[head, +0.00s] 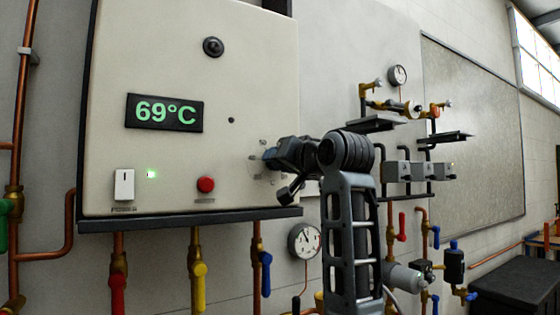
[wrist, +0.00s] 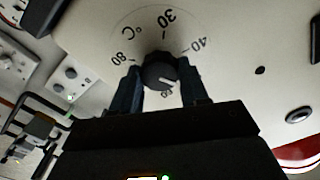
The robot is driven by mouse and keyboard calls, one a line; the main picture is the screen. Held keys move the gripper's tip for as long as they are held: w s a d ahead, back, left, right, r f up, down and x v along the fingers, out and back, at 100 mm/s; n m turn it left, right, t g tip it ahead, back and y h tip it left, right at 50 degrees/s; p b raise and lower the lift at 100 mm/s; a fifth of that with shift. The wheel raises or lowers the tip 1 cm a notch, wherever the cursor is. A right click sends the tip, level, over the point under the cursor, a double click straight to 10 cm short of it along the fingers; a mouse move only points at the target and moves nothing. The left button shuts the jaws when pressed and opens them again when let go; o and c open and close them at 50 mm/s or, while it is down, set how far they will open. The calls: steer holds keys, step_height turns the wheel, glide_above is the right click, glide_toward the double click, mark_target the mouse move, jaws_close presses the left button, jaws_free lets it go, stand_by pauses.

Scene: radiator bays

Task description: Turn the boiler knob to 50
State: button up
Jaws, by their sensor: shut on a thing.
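The boiler (head: 165,60) is a cream cabinet with a green display (head: 165,113) reading 69°C. My gripper (head: 268,156) reaches its lower right from the right. In the head view it hides most of the dial, with a "50" showing just above it. In the wrist view the dark round knob (wrist: 158,72) sits between the two fingers of my gripper, which are shut on it. Around it I read 30, 40, 80 and °C, turned over in this view. A pale mark on the knob points towards a number at the bottom, partly hidden and too small to read surely.
A red button (head: 205,184) and a white switch (head: 124,185) with a green light are left of my gripper. A dark ledge (head: 190,219) runs below the cabinet. Pipes, valves and a gauge (head: 304,241) lie beneath it.

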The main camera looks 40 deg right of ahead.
steer(key=shift+f, duration=0.15)
steer(key=o, duration=1.1)
steer(key=shift+c, duration=0.2)
steer(key=b+v, duration=0.1)
steer(key=v, duration=0.6)
steer(key=shift+s+b, duration=0.4)
steer(key=shift+a, duration=0.15)
